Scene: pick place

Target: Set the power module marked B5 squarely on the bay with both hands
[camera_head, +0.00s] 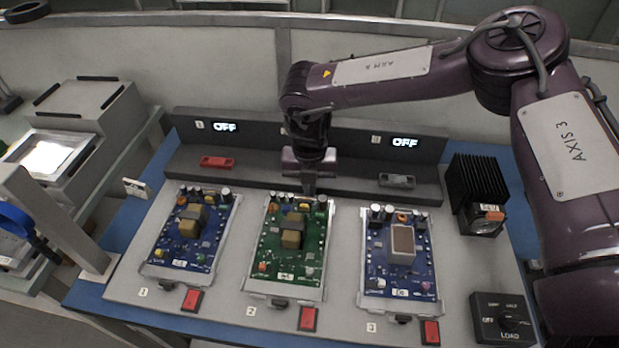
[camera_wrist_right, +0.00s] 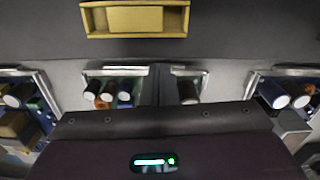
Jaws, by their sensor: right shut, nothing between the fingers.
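Three circuit-board modules lie on the grey bench plate: a blue one (camera_head: 217,240) at bay 1, a green one (camera_head: 312,250) at bay 2 and a blue one (camera_head: 412,270) at bay 3. Their small labels are too blurred to tell which is B5. My right gripper (camera_head: 309,188) points down at the far edge of the green module, shut and empty. I cannot tell whether it touches the board. In the right wrist view, capacitors (camera_wrist_right: 125,92) show on either side of the gripper. My left gripper is not in view.
A dark console behind the modules carries OFF displays (camera_head: 405,142), a red part (camera_head: 216,162) and a grey part (camera_head: 397,180). A yellow part (camera_wrist_right: 135,20) shows in the wrist view. Red switches (camera_head: 308,318) line the front. A black finned unit (camera_head: 478,185) and a LOAD knob box (camera_head: 503,318) stand right.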

